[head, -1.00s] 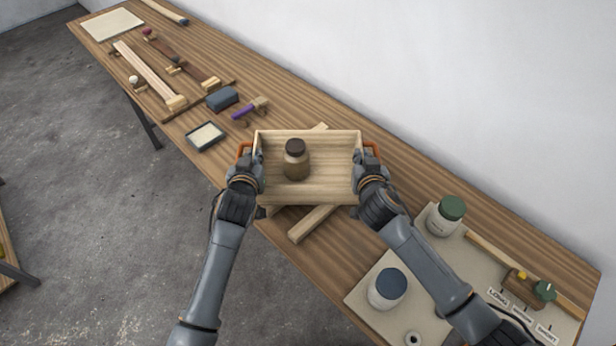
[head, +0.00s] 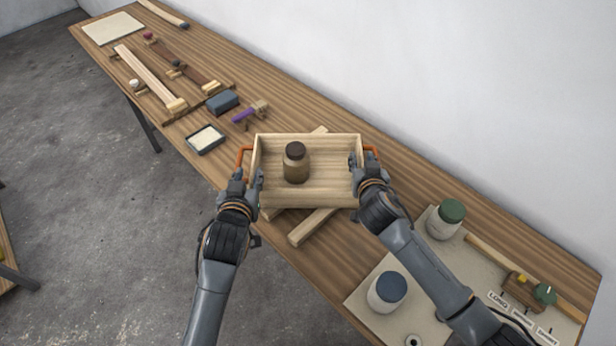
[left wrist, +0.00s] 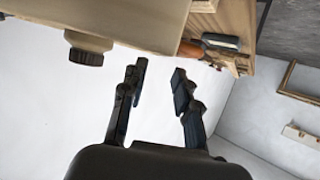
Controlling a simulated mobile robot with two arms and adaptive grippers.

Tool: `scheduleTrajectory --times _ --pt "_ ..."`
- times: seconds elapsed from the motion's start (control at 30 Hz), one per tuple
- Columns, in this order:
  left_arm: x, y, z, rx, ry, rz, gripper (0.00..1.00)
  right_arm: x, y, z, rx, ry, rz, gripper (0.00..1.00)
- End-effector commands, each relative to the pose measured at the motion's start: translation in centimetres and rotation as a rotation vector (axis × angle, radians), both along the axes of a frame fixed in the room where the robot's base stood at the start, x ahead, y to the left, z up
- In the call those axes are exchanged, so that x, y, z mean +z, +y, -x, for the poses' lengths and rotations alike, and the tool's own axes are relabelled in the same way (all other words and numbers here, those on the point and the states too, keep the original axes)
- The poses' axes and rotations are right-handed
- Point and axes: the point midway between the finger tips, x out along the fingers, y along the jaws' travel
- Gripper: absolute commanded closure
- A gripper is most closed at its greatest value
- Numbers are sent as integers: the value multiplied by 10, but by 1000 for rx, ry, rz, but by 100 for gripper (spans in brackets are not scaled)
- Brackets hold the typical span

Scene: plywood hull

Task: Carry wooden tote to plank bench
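The wooden tote (head: 310,197), an open box with orange handles at both ends, is over the plank bench (head: 420,190), above crossed wooden strips. It looks set down on them. A brown jar with a dark lid (head: 296,165) stands upright inside. My left gripper (head: 247,176) is open and empty, just in front of the left handle (head: 242,155) and apart from it. The left wrist view shows its two fingers (left wrist: 160,85) spread with nothing between them. My right gripper (head: 364,164) is at the right handle (head: 374,153); its fingers partly hide the handle, so its grip is unclear.
A small tray (head: 205,139), a blue block (head: 222,102) and a purple-handled tool (head: 245,114) lie left of the tote. A white jar with a blue lid (head: 387,292) and one with a green lid (head: 445,220) stand on a pale board at right.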

Motion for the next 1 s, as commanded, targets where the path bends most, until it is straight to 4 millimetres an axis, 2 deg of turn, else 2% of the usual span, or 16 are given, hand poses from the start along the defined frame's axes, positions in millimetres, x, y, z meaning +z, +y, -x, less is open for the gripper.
scheduleTrajectory --times 0.03,0.2,0.33,0.47,1.0 --pt "3 0 9 1 2 2 69 0 0 0 0 0 0 69" --pt "11 0 28 1 1 0 69 0 0 0 0 0 0 69" --pt "14 0 34 1 0 0 69 0 0 2 0 0 0 69" --pt "14 0 34 1 0 0 69 4 1 12 1 1 -3 69" --pt "14 0 34 1 0 0 69 40 0 99 0 2 -2 69"
